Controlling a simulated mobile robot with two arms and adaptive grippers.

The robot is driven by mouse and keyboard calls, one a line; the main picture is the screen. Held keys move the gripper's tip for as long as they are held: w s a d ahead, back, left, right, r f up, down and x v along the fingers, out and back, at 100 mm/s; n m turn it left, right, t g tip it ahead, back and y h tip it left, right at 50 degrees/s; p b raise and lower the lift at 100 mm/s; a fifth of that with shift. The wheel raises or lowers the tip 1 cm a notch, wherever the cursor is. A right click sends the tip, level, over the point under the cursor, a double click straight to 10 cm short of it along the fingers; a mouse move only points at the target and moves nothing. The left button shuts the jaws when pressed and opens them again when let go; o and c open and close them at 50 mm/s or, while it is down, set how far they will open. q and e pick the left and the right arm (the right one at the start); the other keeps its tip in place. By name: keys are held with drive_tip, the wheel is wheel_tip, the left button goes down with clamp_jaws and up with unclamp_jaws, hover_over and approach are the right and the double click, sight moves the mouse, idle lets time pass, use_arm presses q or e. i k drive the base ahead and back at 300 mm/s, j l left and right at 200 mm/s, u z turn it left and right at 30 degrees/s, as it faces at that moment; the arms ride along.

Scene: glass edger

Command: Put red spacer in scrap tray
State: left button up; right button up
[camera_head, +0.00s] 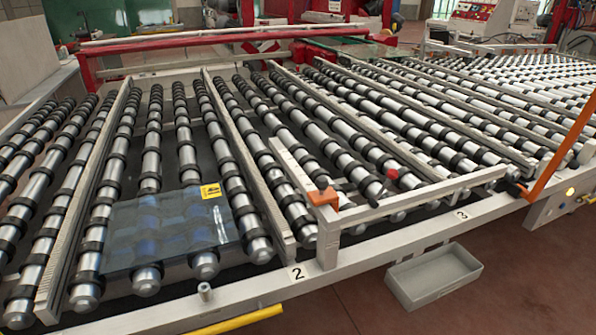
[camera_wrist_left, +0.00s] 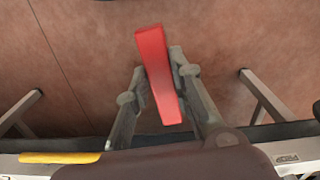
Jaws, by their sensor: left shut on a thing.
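In the left wrist view my left gripper (camera_wrist_left: 158,78) is shut on the red spacer (camera_wrist_left: 160,82), a long, slightly tapering red bar. The spacer sits between the two grey fingers and sticks out past their tips, over the reddish floor. The scrap tray is probably the open grey tray (camera_head: 433,277) below the front rail, right of centre in the head view. It looks empty. It does not show in the left wrist view, and my grippers do not show in the head view.
A roller conveyor with a white front rail (camera_head: 345,258) fills the head view. A glass sheet (camera_head: 165,233) with a yellow label lies on the rollers at left. An orange block (camera_head: 323,197) and a small red-ended object (camera_head: 392,174) are near the middle. A yellow bar (camera_wrist_left: 60,157) runs along the front.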

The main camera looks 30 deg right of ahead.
sight(418, 286)
drive_tip(key=l, duration=0.65)
drive_tip(key=l+u, duration=0.15)
drive_tip(key=l, duration=1.2)
drive_tip(key=l+u, duration=0.15)
drive_tip(key=l, duration=0.5)
drive_tip(key=k+l, duration=0.1)
drive_tip(key=l, duration=0.55)
drive_tip(key=k+l+u, duration=0.15)
drive_tip(key=l, duration=1.15)
drive_tip(key=u, duration=0.05)
